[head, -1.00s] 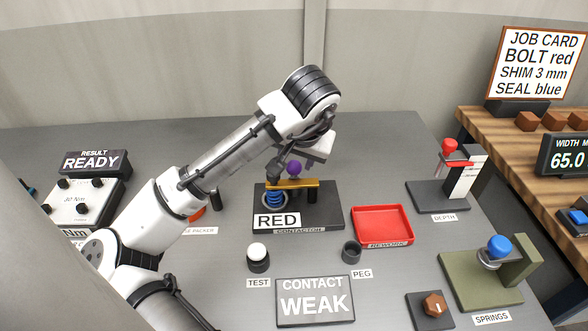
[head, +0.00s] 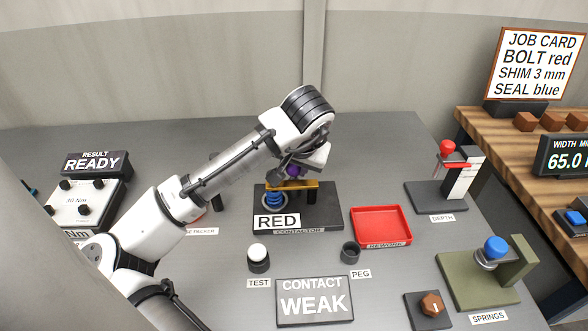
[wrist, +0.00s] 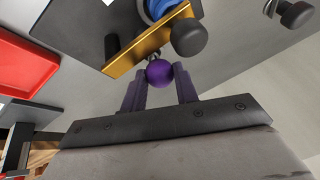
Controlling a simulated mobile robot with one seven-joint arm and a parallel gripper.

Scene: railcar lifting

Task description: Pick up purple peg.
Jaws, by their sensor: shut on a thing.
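The purple peg's round head (wrist: 160,73) shows in the wrist view between the two fingers of my gripper (wrist: 160,82). The fingers are shut on it. The peg is at the edge of the gold bar (wrist: 135,55) of the contactor fixture; its lower part is hidden, so I cannot tell how far it sits in the fixture. In the head view the purple peg (head: 293,170) is partly covered by my gripper (head: 297,168), which is over the contactor base (head: 325,215) marked RED.
A blue spring (head: 274,201) stands beside the gold bar. A red rework tray (head: 381,226) lies to the right. The black peg holder (head: 350,252), the white test button (head: 258,252) and the CONTACT WEAK display (head: 315,300) are in front.

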